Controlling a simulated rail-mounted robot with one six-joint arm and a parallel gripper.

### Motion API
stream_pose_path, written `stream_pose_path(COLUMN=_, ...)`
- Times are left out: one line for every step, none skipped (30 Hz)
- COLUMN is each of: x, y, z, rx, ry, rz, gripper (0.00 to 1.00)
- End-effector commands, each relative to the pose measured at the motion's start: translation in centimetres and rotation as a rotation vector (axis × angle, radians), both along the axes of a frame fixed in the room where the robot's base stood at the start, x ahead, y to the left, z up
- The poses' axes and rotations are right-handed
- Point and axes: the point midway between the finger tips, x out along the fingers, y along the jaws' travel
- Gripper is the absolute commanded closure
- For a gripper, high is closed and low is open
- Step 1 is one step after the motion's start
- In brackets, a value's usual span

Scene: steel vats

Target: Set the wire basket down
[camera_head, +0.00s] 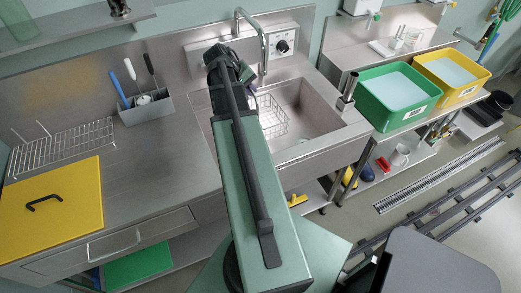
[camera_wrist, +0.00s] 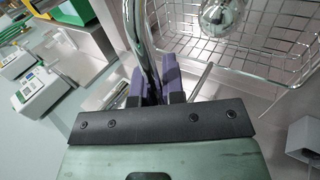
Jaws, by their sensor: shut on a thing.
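The wire basket (camera_head: 272,117) shows in the head view within the outline of the steel sink (camera_head: 305,100), partly hidden by my arm. In the wrist view the basket's wire mesh (camera_wrist: 250,62) fills the upper right. My gripper (camera_wrist: 167,72) has purple fingers, close together at the basket's near left side. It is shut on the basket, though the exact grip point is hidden. In the head view only a purple bit of my gripper (camera_head: 249,86) shows. I cannot tell whether the basket touches the sink floor.
A curved tap (camera_head: 264,45) rises behind the sink; a chrome pipe (camera_wrist: 135,28) passes close by my fingers. A shiny round metal thing (camera_wrist: 222,14) shows over the basket. Green (camera_head: 399,110) and yellow (camera_head: 456,90) tubs stand right. A wire rack (camera_head: 65,148) and yellow board (camera_head: 60,205) lie left.

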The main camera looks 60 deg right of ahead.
Motion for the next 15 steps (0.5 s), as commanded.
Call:
stream_pose_path(x=0.3, y=-0.2, z=-0.2, rx=0.0, ry=0.0, rz=0.0, gripper=1.0)
stream_pose_path(x=0.4, y=-0.3, z=-0.3, rx=0.0, ry=0.0, rz=-0.001, gripper=1.0)
stream_pose_path(x=0.6, y=-0.4, z=-0.4, rx=0.0, ry=0.0, rz=-0.001, gripper=1.0)
stream_pose_path(x=0.8, y=-0.5, z=-0.4, rx=0.0, ry=0.0, rz=-0.002, gripper=1.0)
stream_pose_path(x=0.9, y=-0.6, z=-0.5, rx=0.0, ry=0.0, rz=-0.002, gripper=1.0)
stream_pose_path(x=1.1, y=-0.7, z=-0.6, rx=0.0, ry=-0.001, rz=-0.003, gripper=1.0)
stream_pose_path(x=1.2, y=-0.8, z=-0.7, rx=0.0, ry=0.0, rz=-0.004, gripper=1.0)
stream_pose_path(x=1.3, y=-0.9, z=-0.7, rx=0.0, ry=0.0, rz=-0.004, gripper=1.0)
stream_pose_path(x=1.6, y=-1.1, z=-0.9, rx=0.0, ry=0.0, rz=-0.004, gripper=1.0)
stream_pose_path(x=1.8, y=-1.3, z=-1.0, rx=0.0, ry=0.0, rz=-0.006, gripper=1.0)
stream_pose_path(x=2.1, y=-1.4, z=-1.2, rx=0.0, ry=0.0, rz=-0.006, gripper=1.0)
stream_pose_path(x=2.4, y=-1.6, z=-1.3, rx=0.0, ry=0.0, rz=-0.007, gripper=1.0)
stream_pose_path(x=2.6, y=-1.8, z=-1.4, rx=0.0, ry=0.0, rz=-0.007, gripper=1.0)
stream_pose_path(x=2.9, y=-1.9, z=-1.5, rx=0.0, ry=0.0, rz=-0.009, gripper=1.0)
stream_pose_path(x=3.4, y=-2.3, z=-1.8, rx=0.0, ry=0.0, rz=-0.009, gripper=1.0)
